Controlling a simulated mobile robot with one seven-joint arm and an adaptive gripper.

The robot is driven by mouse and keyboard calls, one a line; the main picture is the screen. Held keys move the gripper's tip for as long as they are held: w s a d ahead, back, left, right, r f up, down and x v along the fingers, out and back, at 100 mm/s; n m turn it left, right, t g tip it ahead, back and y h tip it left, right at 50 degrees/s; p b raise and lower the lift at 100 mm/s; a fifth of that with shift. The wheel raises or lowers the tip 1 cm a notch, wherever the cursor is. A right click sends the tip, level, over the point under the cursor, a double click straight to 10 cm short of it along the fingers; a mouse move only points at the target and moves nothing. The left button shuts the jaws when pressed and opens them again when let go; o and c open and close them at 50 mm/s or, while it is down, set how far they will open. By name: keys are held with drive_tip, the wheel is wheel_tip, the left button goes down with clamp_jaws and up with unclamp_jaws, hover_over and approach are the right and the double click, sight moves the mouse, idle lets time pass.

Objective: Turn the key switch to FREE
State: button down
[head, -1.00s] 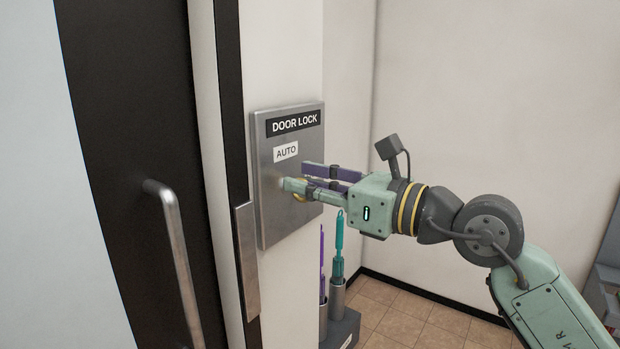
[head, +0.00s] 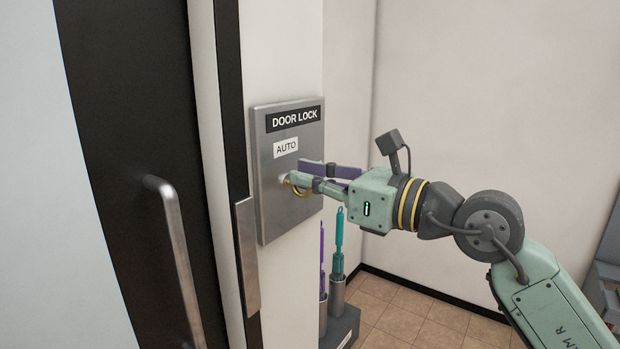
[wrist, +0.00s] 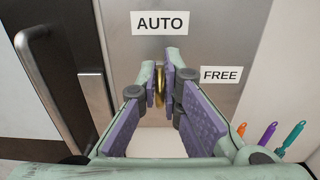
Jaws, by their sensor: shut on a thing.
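The DOOR LOCK panel (head: 290,215) is a steel plate on the wall beside the door. Its AUTO label (head: 286,147) shows in the head view, and it also shows in the wrist view (wrist: 166,23). The FREE label (wrist: 220,75) is right of the key in the wrist view; my gripper hides it in the head view. The brass key (wrist: 160,87) stands edge-on, near upright, below AUTO. My gripper (head: 296,177) is at the panel, and its fingers (wrist: 161,88) are shut on the key from both sides. The key's inner end is hidden.
A dark door with a metal handle (head: 175,245) is at the left. A small steel plate (head: 246,258) is on the door frame. Teal and purple brushes (head: 338,245) stand in holders below the panel.

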drive_tip(key=shift+f+m+b, duration=0.1)
drive_tip(key=shift+m+b, duration=0.2)
drive_tip(key=shift+w+d+f+m+b, duration=0.1)
drive_tip(key=shift+w+m+b, duration=0.05)
drive_tip(key=shift+m+b, duration=0.75)
drive_tip(key=shift+w+d+f+m+b, duration=0.15)
drive_tip(key=shift+m+b, duration=0.95)
drive_tip(key=shift+m, duration=1.45)
drive_tip(key=shift+w+d+f+m+b, duration=0.15)
drive_tip(key=shift+m+b, duration=0.95)
drive_tip(key=shift+m, duration=1.5)
drive_tip(key=shift+w+d+f+m+b, duration=0.1)
drive_tip(key=shift+w+f+m+b, duration=0.15)
drive_tip(key=shift+m+b, duration=1.6)
drive_tip(key=shift+m+p, duration=0.7)
drive_tip(key=shift+m, duration=0.2)
drive_tip(key=shift+s+a, duration=0.1)
drive_tip(key=c, duration=1.8)
unclamp_jaws()
drive_tip(key=shift+o, duration=0.2)
